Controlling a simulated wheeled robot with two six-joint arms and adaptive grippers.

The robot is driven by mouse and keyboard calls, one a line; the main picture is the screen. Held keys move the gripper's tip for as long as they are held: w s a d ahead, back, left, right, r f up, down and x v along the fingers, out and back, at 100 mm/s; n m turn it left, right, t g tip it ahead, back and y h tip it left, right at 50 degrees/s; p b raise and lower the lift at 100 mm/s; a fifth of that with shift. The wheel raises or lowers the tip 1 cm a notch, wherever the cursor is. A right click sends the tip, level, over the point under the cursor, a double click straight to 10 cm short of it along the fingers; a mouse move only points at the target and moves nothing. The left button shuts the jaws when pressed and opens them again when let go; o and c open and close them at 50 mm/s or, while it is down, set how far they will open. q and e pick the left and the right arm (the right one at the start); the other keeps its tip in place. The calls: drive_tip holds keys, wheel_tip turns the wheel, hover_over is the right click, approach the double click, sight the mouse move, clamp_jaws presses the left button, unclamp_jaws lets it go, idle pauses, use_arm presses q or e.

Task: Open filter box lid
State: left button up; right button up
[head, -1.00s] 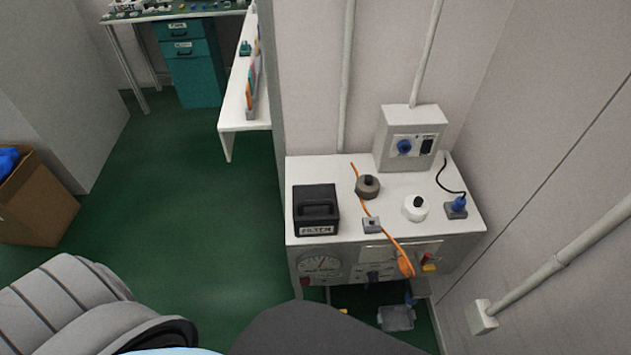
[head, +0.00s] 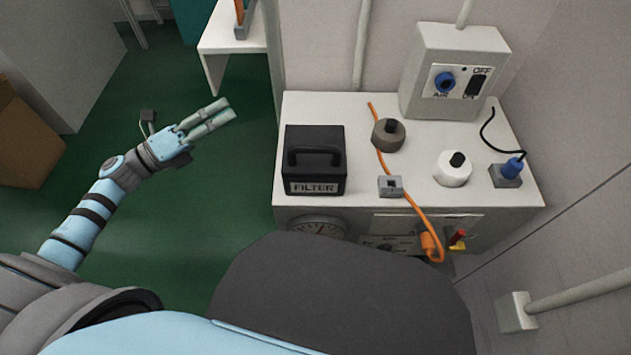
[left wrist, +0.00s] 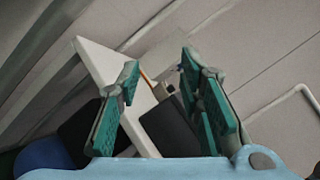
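The filter box (head: 315,160) is a black box with a handle on its lid and a FILTER label on its front. It stands at the front left of the white bench, and its lid looks shut. My left gripper (head: 229,109) is left of the box in the head view, over the green floor, apart from the box and empty. In the left wrist view its two green-padded fingers (left wrist: 160,66) are spread open. A dark block (left wrist: 172,127) shows between them, which looks like the filter box. My right gripper is not in view.
The white bench (head: 330,107) also bears a grey-brown knobbed round piece (head: 388,135), a white knobbed one (head: 453,168), an orange cable (head: 374,131), a small grey block (head: 390,187) and a blue plug (head: 513,167). A switch box (head: 455,75) stands at the back.

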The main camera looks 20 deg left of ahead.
use_arm(q)
drive_tip(key=s+d+m+g+h+b, duration=0.2)
drive_tip(key=s+d+m+g+h, duration=0.3)
drive_tip(key=m, duration=0.5)
drive_tip(key=m+g, duration=0.5)
approach(301, 149)
drive_tip(key=x, duration=0.5)
drive_tip(key=b+x, duration=0.1)
drive_tip(key=x, duration=0.5)
drive_tip(key=shift+w+d+f, duration=0.2)
drive_tip(key=shift+w+f, duration=0.05)
drive_tip(key=shift+w+d, duration=0.15)
drive_tip(key=shift+d, duration=0.45)
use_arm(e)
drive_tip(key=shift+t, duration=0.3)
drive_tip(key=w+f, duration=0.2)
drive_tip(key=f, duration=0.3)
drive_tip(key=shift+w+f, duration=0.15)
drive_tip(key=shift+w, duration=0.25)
use_arm(q)
drive_tip(key=shift+c, duration=0.4)
clamp_jaws()
